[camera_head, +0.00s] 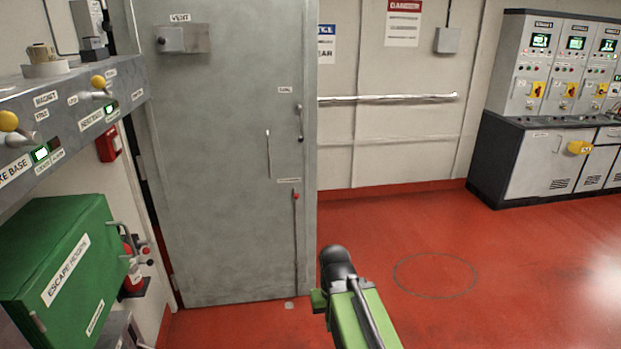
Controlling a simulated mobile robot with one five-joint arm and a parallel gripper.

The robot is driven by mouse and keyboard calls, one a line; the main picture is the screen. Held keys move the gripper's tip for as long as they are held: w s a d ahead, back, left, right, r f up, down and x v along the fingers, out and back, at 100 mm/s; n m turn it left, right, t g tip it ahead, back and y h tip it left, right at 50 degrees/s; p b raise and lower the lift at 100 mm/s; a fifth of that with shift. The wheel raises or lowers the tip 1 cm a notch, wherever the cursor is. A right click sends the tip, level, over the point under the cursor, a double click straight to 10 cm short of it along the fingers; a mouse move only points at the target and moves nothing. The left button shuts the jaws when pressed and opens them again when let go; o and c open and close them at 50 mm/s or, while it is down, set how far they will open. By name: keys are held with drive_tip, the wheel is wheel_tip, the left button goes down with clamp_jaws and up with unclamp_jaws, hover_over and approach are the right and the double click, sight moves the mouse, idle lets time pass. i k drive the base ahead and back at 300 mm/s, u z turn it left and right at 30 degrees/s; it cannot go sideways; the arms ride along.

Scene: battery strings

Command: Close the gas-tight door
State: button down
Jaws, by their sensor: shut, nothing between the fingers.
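The grey metal door (225,150) stands upright left of centre, with its thick right edge in front of the back wall. A dark gap (140,170) shows along its left side. A lever handle (299,122) sits near its right edge. A pale upright bar (268,154) is left of that. A long thin rod with a red knob (295,197) runs down the lower right part of the door. Part of my green and black arm (362,318) rises from the bottom centre, in front and right of the door's lower corner. I see no gripper fingers.
A green box labelled escape hoods (62,262) and a grey labelled shelf unit (70,105) crowd the left side. A wall rail (390,98) runs right of the door. Control cabinets (550,150) stand at far right. The red floor (440,240) between is clear.

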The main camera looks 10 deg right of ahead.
sight(223, 159)
drive_tip(key=u, duration=0.35)
drive_tip(key=i, duration=0.6)
drive_tip(key=u, duration=0.45)
drive_tip(key=i, duration=1.15)
